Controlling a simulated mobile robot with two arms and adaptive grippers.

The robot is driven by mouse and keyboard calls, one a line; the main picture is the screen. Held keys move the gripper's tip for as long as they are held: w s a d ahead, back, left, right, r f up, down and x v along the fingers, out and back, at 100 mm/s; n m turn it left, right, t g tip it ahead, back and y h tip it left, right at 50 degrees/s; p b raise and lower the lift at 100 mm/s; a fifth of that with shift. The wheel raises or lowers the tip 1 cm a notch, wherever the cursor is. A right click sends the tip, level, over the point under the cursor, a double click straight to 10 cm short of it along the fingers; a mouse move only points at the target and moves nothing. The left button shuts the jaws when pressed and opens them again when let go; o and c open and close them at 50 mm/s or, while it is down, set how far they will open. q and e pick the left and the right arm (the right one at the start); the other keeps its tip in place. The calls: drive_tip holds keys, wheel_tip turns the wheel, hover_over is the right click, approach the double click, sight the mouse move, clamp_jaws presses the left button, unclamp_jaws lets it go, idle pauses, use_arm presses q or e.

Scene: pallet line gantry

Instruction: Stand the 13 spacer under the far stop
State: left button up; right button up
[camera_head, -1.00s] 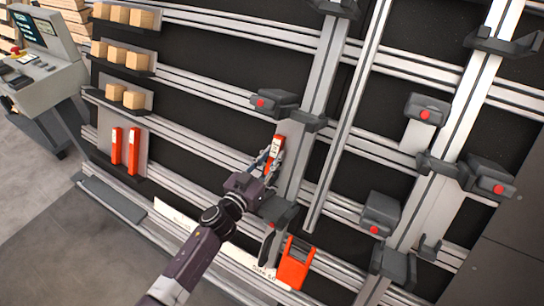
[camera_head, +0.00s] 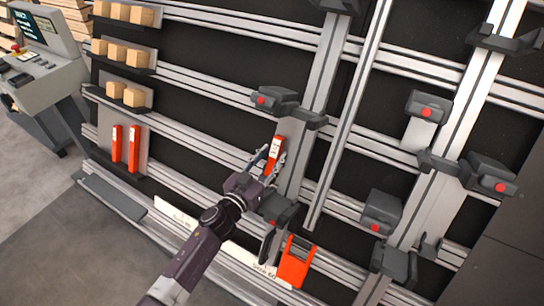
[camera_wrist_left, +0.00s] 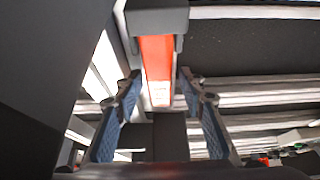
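A red spacer (camera_head: 274,150) with a white label stands upright at the left upright post, below a dark stop with a red button (camera_head: 268,99). Its label is too small to read surely. In the left wrist view the spacer (camera_wrist_left: 157,65) rises to a dark block (camera_wrist_left: 157,18) and seems to meet its underside. My left gripper (camera_head: 268,165) is around the lower part of the spacer. In the left wrist view its fingers (camera_wrist_left: 160,100) stand apart, with a gap on each side of the spacer. My right gripper is not in view.
Two more red spacers (camera_head: 125,147) stand in a rack at left, below shelves of wooden blocks (camera_head: 124,57). A lower stop (camera_head: 278,209) and an orange bracket (camera_head: 296,263) are near my left arm. Other stops (camera_head: 427,107) sit on posts at right. A control console (camera_head: 42,65) stands far left.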

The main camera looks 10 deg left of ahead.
use_arm(q)
drive_tip(key=shift+s+f, duration=0.1)
drive_tip(key=shift+s, duration=0.25)
drive_tip(key=v, duration=1.1)
drive_tip(key=shift+s+a, duration=0.15)
drive_tip(key=shift+a, duration=0.05)
